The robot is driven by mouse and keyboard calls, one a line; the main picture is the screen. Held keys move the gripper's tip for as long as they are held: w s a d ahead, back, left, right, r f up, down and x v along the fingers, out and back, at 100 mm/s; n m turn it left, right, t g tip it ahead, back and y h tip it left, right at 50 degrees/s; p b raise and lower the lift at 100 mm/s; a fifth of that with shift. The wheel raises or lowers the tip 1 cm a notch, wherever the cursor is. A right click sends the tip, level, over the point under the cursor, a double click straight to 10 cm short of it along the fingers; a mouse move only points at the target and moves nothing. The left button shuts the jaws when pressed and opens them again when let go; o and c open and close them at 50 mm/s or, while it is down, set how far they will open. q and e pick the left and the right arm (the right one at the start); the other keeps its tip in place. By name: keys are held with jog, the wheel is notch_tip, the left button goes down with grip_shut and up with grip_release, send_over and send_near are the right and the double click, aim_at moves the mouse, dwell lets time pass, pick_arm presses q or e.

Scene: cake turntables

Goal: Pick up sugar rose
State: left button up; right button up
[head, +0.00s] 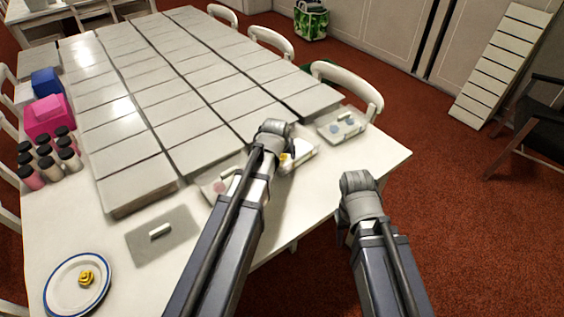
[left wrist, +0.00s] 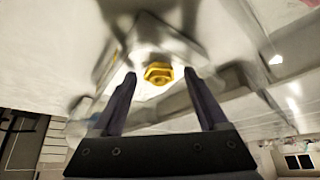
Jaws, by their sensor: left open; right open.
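A small yellow sugar rose (head: 285,157) sits in a pale holder on the near side of the table, just beside the end of my left arm. In the left wrist view the yellow rose (left wrist: 158,73) lies between the two dark fingertips of my left gripper (left wrist: 160,78), which is open. No grip on the rose shows. Another yellow rose (head: 86,278) lies on a blue-rimmed white plate (head: 57,300) at lower left. My right gripper (head: 360,188) is open beyond the table's right edge, its fingers mostly hidden.
Large grey slabs (head: 130,150) cover most of the white table (head: 380,165). White chairs (head: 345,85) line the far right edge.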

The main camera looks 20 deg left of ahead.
pick_arm(q)
jog(key=shift+c, duration=0.3)
grip_shut()
dwell(0.4)
